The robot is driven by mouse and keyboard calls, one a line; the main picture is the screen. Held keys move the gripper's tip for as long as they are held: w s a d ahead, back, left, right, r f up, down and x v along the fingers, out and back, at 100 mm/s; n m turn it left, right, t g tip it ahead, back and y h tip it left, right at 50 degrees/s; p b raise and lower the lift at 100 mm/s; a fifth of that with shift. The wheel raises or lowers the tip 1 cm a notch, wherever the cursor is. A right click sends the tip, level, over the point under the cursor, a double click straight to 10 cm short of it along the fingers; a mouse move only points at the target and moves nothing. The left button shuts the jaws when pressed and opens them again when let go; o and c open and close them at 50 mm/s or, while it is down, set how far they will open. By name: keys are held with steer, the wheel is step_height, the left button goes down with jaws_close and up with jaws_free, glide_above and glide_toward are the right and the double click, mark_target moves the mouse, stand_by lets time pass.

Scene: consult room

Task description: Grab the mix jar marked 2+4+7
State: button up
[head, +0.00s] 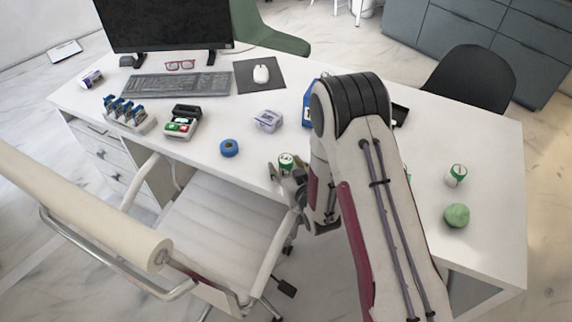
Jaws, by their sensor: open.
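A small jar (286,160) with a white and green top stands near the front edge of the desk. Its marking is too small to read. My gripper (286,174) is open at this jar, with its fingers low and close around its near side; I cannot tell whether they touch it. The jar's lower part is hidden by the gripper. A second white and green jar (456,175) stands on the right part of the desk, to the right of my arm. Its marking is also unreadable.
A green ball (457,215) lies below the right jar. A blue box (308,103) is partly behind my arm. A white chair (215,215) stands at the desk front.

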mark_target(286, 158)
steer(key=c, duration=1.2)
steer(key=shift+r, duration=0.15)
steer(key=shift+r, duration=4.85)
